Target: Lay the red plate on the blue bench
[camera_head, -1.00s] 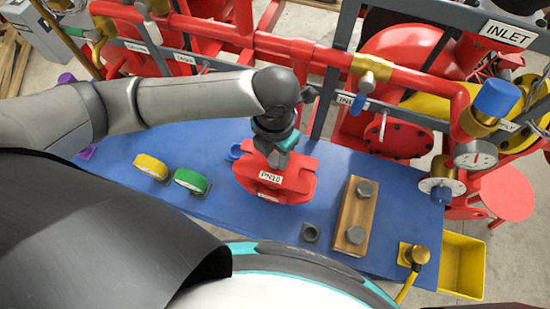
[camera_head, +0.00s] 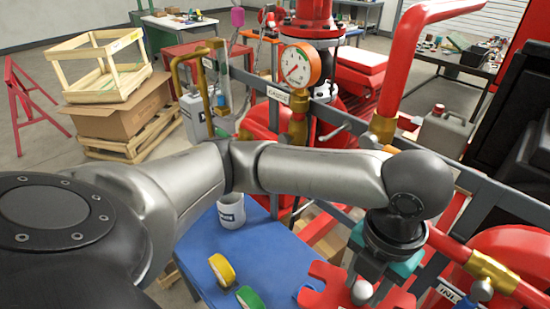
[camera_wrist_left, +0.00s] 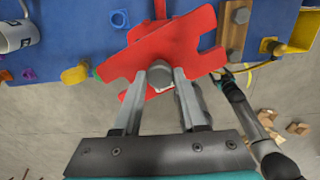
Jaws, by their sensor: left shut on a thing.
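The red plate (camera_head: 318,296) is at the lower edge of the head view, over the blue bench (camera_head: 262,255), partly cut off and covered by my left gripper (camera_head: 362,290). In the left wrist view the notched red plate (camera_wrist_left: 190,45) is seen from above, tilted across the edge of the blue bench (camera_wrist_left: 80,30). My left gripper (camera_wrist_left: 166,76) is shut on the plate's grey knob. I cannot tell whether the plate touches the bench. What looks like my right arm, with its gripper (camera_wrist_left: 219,78), is beside the plate; its jaws are too small to read.
A wooden block (camera_wrist_left: 234,30) is right of the plate. Red pipework with a gauge (camera_head: 300,66) rises behind the bench.

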